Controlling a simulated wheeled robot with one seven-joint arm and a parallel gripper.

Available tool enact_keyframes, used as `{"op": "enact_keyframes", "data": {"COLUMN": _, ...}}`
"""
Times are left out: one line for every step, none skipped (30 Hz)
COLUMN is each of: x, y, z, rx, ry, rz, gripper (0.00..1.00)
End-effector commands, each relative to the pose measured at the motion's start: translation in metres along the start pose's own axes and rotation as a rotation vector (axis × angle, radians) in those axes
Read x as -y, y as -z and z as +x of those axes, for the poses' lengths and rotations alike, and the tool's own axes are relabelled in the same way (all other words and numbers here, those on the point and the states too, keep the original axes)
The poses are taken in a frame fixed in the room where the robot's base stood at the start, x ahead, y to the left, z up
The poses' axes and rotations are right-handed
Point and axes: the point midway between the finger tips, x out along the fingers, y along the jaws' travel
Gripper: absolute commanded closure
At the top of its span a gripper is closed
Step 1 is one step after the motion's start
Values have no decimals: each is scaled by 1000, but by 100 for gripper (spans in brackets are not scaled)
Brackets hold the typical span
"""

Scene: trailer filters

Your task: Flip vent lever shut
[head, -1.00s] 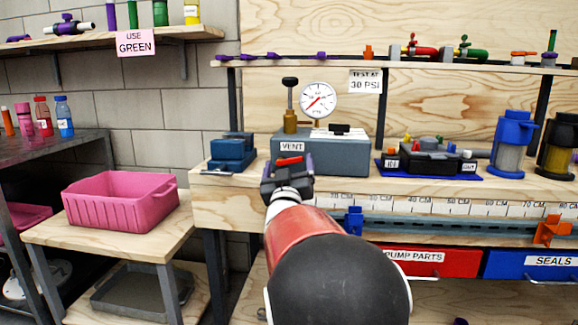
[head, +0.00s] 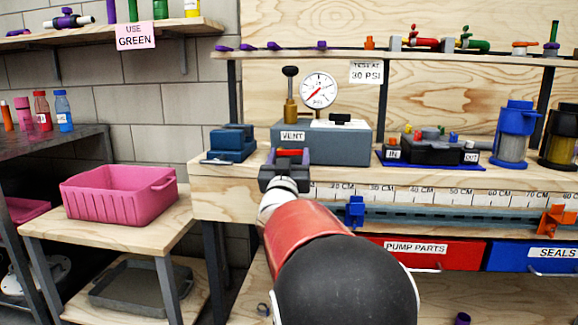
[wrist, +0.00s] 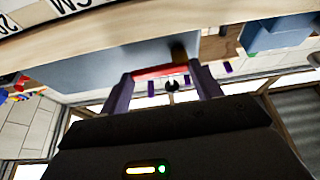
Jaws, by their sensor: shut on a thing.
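The grey vent box (head: 340,147) stands on the wooden bench, with a "VENT" label (head: 292,136) on its front and a gauge (head: 319,90) above it. The red vent lever (head: 290,152) shows just below the label, at the front of the box. My gripper (head: 288,160) is at the front of the box with its purple fingers around the lever. In the wrist view the red lever (wrist: 153,71) spans between the two purple fingers, and my gripper (wrist: 162,84) is shut on it. The fingers hide the lever's ends.
A blue block-like fixture (head: 232,143) stands left of the box. A black pump unit (head: 432,149) on a blue mat is to its right. A ruler strip (head: 420,194) runs along the bench front. A pink bin (head: 118,193) sits on a lower table at left.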

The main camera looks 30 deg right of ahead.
Motion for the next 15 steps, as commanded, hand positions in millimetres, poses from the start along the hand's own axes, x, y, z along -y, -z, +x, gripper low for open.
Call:
{"op": "enact_keyframes", "data": {"x": 0, "y": -4, "z": -2, "rx": -1, "ry": -10, "rz": 25, "gripper": 59}}
{"op": "enact_keyframes", "data": {"x": 0, "y": -4, "z": -2, "rx": -1, "ry": -16, "rz": 37, "gripper": 59}}
{"op": "enact_keyframes", "data": {"x": 0, "y": -3, "z": -1, "rx": -1, "ry": -20, "rz": 48, "gripper": 59}}
{"op": "enact_keyframes", "data": {"x": 0, "y": -3, "z": -1, "rx": 0, "ry": -22, "rz": 53, "gripper": 59}}
{"op": "enact_keyframes", "data": {"x": 0, "y": -2, "z": -1, "rx": 0, "ry": -23, "rz": 55, "gripper": 59}}
{"op": "enact_keyframes", "data": {"x": 0, "y": -2, "z": -1, "rx": 0, "ry": -23, "rz": 56, "gripper": 59}}
{"op": "enact_keyframes", "data": {"x": 0, "y": -2, "z": -1, "rx": 1, "ry": -23, "rz": 56, "gripper": 59}}
{"op": "enact_keyframes", "data": {"x": 0, "y": -2, "z": -1, "rx": 1, "ry": -23, "rz": 56, "gripper": 59}}
{"op": "enact_keyframes", "data": {"x": 0, "y": -2, "z": -1, "rx": 1, "ry": -23, "rz": 56, "gripper": 59}}
{"op": "enact_keyframes", "data": {"x": 0, "y": -2, "z": -1, "rx": 1, "ry": -23, "rz": 56, "gripper": 59}}
{"op": "enact_keyframes", "data": {"x": 0, "y": -2, "z": -1, "rx": 1, "ry": -23, "rz": 56, "gripper": 59}}
{"op": "enact_keyframes", "data": {"x": 0, "y": -2, "z": -1, "rx": 1, "ry": -23, "rz": 56, "gripper": 59}}
{"op": "enact_keyframes", "data": {"x": 0, "y": -2, "z": -1, "rx": 1, "ry": -23, "rz": 56, "gripper": 33}}
{"op": "enact_keyframes", "data": {"x": 0, "y": -2, "z": -1, "rx": 1, "ry": -23, "rz": 56, "gripper": 29}}
{"op": "enact_keyframes", "data": {"x": 0, "y": -2, "z": -1, "rx": 1, "ry": -23, "rz": 56, "gripper": 23}}
